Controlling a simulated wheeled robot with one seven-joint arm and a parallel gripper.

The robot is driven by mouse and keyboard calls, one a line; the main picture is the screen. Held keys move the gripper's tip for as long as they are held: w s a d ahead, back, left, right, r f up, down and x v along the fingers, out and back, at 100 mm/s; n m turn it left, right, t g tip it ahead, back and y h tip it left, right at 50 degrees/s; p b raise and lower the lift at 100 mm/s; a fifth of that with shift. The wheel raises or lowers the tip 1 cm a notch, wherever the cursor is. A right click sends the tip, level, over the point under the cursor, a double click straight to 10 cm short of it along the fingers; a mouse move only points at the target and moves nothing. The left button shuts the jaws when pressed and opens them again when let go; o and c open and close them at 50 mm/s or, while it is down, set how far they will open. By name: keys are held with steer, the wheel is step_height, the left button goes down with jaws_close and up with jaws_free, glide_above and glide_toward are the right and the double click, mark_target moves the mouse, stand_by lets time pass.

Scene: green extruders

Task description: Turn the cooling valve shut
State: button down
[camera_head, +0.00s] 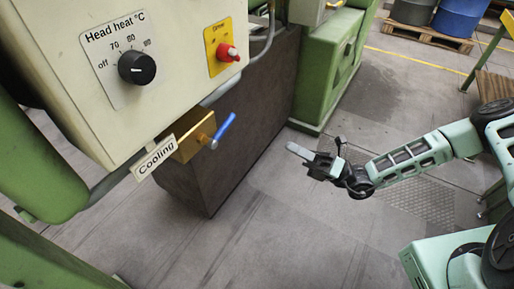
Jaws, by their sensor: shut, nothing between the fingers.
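The cooling valve (195,137) is a brass block low on the cream control box, with a white tag reading "Cooling" (155,158) beside it. Its blue lever (223,130) sticks out to the right of the brass body, slanting up to the right. My gripper (298,151) is right of the lever and a little lower in the picture, pointing left. It is shut and empty, with a clear gap between its tips and the lever. The pipe behind the valve is partly hidden.
The cream control box (185,75) carries a black heat knob (137,67) and a red switch (228,52) on a yellow plate. A dark block (235,150) stands behind the valve. Green machine frames are at left and top. The floor between valve and gripper is clear.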

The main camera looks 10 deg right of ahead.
steer(key=p, duration=0.3)
glide_toward(223, 129)
steer(key=w+a+r, duration=0.3)
steer(key=w, duration=0.2)
steer(key=shift+w+r, duration=0.15)
